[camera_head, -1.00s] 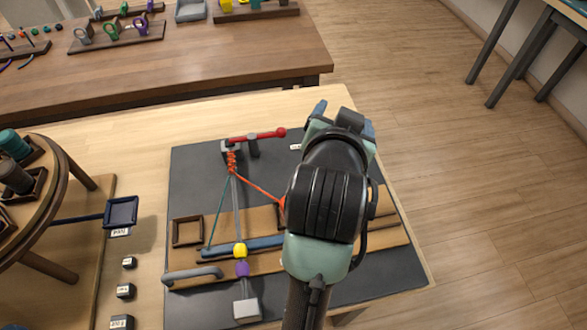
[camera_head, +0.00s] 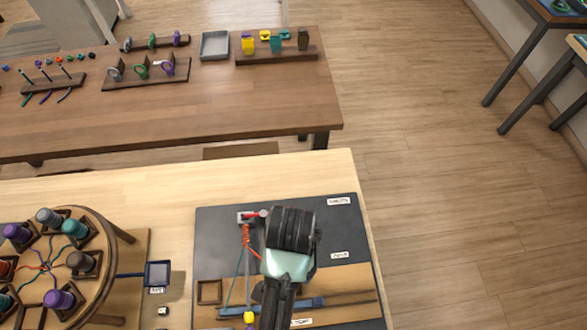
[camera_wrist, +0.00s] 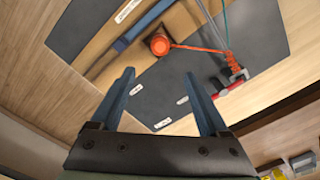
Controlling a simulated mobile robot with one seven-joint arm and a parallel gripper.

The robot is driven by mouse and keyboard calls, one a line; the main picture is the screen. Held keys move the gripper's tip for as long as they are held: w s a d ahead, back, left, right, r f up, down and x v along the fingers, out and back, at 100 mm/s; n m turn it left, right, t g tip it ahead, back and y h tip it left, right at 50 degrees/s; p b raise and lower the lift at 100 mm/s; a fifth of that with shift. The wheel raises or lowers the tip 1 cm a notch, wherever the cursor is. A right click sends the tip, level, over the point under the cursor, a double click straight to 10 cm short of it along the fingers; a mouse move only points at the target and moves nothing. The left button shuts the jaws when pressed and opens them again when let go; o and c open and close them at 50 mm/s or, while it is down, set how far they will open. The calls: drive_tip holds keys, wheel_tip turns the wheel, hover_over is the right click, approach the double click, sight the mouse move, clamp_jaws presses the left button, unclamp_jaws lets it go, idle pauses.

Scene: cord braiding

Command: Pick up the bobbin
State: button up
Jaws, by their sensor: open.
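An orange bobbin (camera_wrist: 158,44) shows in the wrist view on the tan wooden strip, beside a blue bar. A taut orange cord (camera_wrist: 198,47) runs from it to the braid at the red-handled clamp (camera_wrist: 236,76). My gripper (camera_wrist: 158,74) is open and empty. In the wrist view its two blue fingers are spread, and the bobbin lies beyond the fingertips, roughly centred between them. In the head view my arm hides the bobbin and my fingers. The clamp (camera_head: 248,216) and part of the orange cord (camera_head: 251,248) still show there.
A round wooden stand (camera_head: 112,262) with several bobbins is at left. A small dark blue tray (camera_head: 158,274) sits between it and the dark mat (camera_head: 215,240). A brown table (camera_head: 200,110) with racks and a grey tray (camera_head: 214,45) stands behind.

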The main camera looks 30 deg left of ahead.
drive_tip(key=f, duration=0.6)
drive_tip(key=shift+s+d+f, duration=0.1)
drive_tip(key=shift+s+f, duration=0.2)
drive_tip(key=shift+s, duration=0.1)
drive_tip(key=shift+s+f+p, duration=0.2)
drive_tip(key=shift+f+p, duration=0.4)
drive_tip(key=shift+f, duration=2.4)
clamp_jaws()
